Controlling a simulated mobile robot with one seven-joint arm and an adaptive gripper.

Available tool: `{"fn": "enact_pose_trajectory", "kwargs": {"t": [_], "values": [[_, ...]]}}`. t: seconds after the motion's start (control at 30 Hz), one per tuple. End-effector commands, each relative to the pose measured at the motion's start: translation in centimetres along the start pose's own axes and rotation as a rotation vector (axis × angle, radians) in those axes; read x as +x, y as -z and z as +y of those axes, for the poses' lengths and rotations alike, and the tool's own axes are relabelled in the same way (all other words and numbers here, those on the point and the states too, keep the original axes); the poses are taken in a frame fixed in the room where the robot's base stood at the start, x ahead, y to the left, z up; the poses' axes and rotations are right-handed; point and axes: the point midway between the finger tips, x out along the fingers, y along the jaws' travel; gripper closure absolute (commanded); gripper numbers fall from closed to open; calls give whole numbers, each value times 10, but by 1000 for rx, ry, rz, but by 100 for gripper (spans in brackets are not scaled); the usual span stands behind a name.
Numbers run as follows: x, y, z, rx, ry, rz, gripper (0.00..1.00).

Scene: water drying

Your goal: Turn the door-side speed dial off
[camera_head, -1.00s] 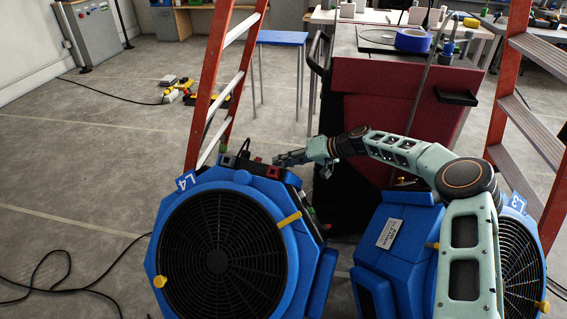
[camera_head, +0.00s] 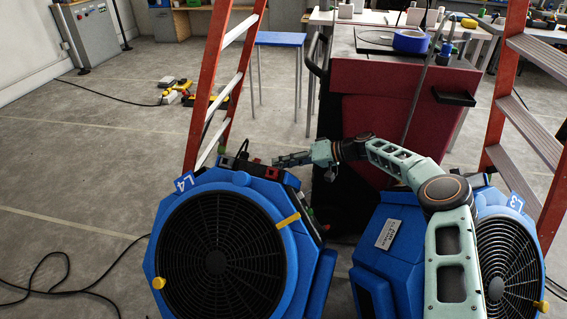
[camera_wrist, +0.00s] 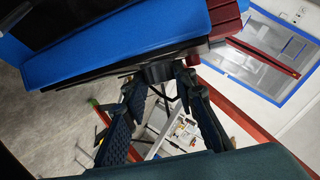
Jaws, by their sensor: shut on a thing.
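The blue air mover marked L4 (camera_head: 219,245) stands at the front centre with its round black grille facing me. My gripper (camera_head: 276,162) reaches in from the right to the control end on its upper right, near a red part there. In the wrist view, a dark dial (camera_wrist: 157,72) sits under the blue housing (camera_wrist: 130,40) between my fingertips (camera_wrist: 166,78), and the gripper is shut on it. The dial's pointer and markings do not show. A second blue air mover marked L3 (camera_head: 503,258) stands at the right, partly behind my arm.
Orange ladder rails (camera_head: 213,85) rise behind L4, and another ladder (camera_head: 530,140) stands at the right. A dark red cabinet (camera_head: 385,110) stands behind my arm. A black cable (camera_head: 70,270) lies on the left floor, which is otherwise mostly clear.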

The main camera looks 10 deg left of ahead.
Motion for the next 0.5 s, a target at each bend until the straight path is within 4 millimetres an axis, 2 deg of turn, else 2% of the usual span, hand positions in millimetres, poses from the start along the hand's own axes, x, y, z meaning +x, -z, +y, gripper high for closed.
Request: {"fn": "enact_pose_trajectory", "kwargs": {"t": [0.03, 0.17, 0.5], "values": [[1, -1, -1, 0, 2, -3, 71], [1, -1, -1, 0, 2, -2, 57], [-4, 0, 0, 0, 0, -1, 57]]}}
